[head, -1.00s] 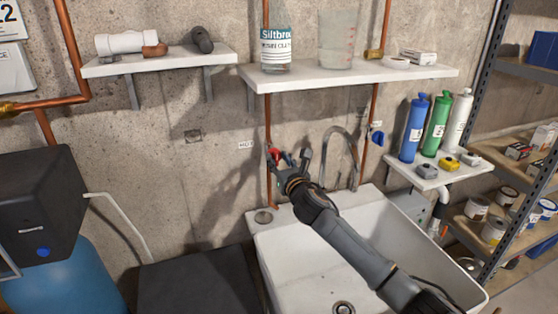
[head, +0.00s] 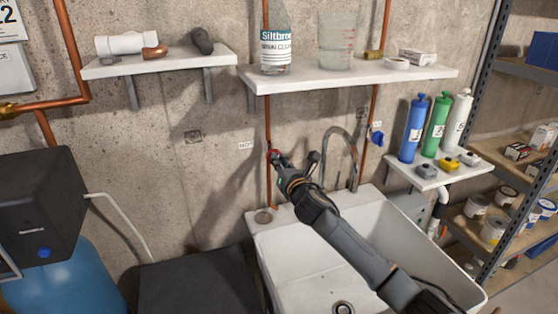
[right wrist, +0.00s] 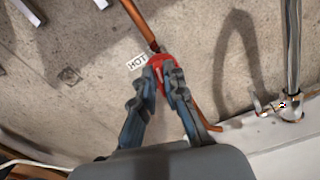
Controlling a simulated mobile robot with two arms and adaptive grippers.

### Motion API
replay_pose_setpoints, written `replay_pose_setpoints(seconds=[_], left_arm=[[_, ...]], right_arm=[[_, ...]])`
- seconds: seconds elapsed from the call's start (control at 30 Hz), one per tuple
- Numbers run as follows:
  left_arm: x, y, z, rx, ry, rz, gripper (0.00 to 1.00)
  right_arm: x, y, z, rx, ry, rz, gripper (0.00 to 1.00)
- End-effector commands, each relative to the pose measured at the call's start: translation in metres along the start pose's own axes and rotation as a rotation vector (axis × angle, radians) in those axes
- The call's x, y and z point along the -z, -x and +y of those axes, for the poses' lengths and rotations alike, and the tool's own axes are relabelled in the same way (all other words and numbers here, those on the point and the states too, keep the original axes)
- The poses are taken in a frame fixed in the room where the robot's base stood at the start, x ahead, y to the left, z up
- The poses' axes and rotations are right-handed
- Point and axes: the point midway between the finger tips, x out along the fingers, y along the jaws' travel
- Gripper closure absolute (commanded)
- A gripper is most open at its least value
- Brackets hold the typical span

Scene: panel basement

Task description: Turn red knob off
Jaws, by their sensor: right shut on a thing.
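The red knob (right wrist: 161,62) sits on the left copper pipe by a HOT label (right wrist: 138,62) on the wall. In the head view only a little of the red knob (head: 271,155) shows past my gripper. My right gripper (head: 278,158) is at the knob, above the sink's back left corner. In the right wrist view its two fingers (right wrist: 163,72) are shut on the red knob, one on each side. My left gripper is not in view.
The white sink (head: 268,241) stands below my right arm, with a curved faucet (head: 352,150) behind. A blue knob (head: 377,138) is on the right pipe. A white shelf (head: 340,75) with a bottle and jug hangs above. Several cartridges stand on the small right shelf (head: 400,170).

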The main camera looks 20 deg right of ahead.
Motion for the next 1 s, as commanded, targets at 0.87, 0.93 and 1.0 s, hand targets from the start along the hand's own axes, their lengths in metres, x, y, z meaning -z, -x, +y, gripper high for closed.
replay_pose_setpoints(seconds=[0.87,0.93,1.0], left_arm=[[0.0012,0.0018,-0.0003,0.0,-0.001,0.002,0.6],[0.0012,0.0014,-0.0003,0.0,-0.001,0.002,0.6],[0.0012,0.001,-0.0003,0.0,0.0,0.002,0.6]], right_arm=[[0.0046,0.0,-0.0087,0.001,-0.834,0.0,1.0],[0.0054,0.0,-0.009,0.001,-0.9,0.001,1.0],[0.0058,0.0,-0.0098,0.001,-0.962,0.0,1.0]])
